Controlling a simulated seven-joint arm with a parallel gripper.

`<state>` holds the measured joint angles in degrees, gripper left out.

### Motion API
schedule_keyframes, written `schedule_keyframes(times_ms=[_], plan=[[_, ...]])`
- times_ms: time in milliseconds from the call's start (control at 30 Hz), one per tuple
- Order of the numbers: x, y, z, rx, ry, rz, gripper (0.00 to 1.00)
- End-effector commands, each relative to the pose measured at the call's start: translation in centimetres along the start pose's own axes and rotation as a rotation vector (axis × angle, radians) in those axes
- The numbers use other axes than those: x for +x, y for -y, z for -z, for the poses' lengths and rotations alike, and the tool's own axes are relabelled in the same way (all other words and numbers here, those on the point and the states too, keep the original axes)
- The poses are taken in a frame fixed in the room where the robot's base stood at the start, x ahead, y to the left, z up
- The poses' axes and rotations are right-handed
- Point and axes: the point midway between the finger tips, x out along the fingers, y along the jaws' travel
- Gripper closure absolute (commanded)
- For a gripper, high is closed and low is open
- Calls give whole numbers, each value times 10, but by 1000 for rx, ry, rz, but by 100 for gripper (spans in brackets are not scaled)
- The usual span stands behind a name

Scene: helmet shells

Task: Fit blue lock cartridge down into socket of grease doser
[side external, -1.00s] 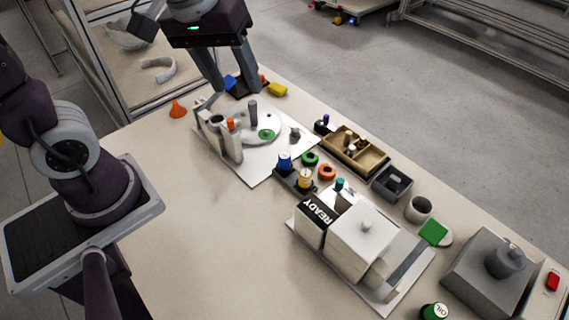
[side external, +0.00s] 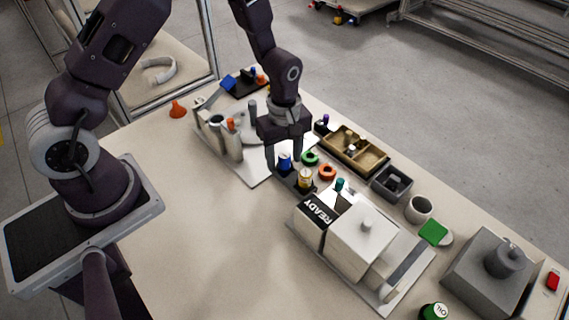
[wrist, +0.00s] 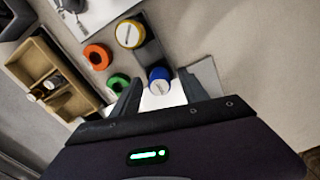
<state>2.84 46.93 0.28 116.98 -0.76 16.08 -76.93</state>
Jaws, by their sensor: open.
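The blue cartridge (side external: 284,162), a short cylinder with a pale top, stands in a dark holder (side external: 290,183) beside a yellow one (side external: 305,178). It also shows in the wrist view (wrist: 159,82). My gripper (side external: 284,153) points down over the blue cartridge, open, with one finger on each side of it. In the wrist view my fingertips (wrist: 160,88) flank it; I cannot tell if they touch it. No label marks the grease doser. A pale upright unit with a dark round opening (side external: 216,120) stands on the white plate at the left and may be it.
Green (side external: 310,158) and orange (side external: 327,171) rings lie close to the right of my gripper. A tan divided tray (side external: 352,150) is behind them. A white box unit marked READY (side external: 318,210) stands in front. The table's front left is clear.

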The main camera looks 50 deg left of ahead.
Motion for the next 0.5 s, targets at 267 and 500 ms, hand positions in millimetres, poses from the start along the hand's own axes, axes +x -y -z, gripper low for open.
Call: schedule_keyframes(times_ms=[267, 500], plan=[[-1, 0, 0, 0, 0, 0, 80], [-1, 0, 0, 0, 0, 0, 100]])
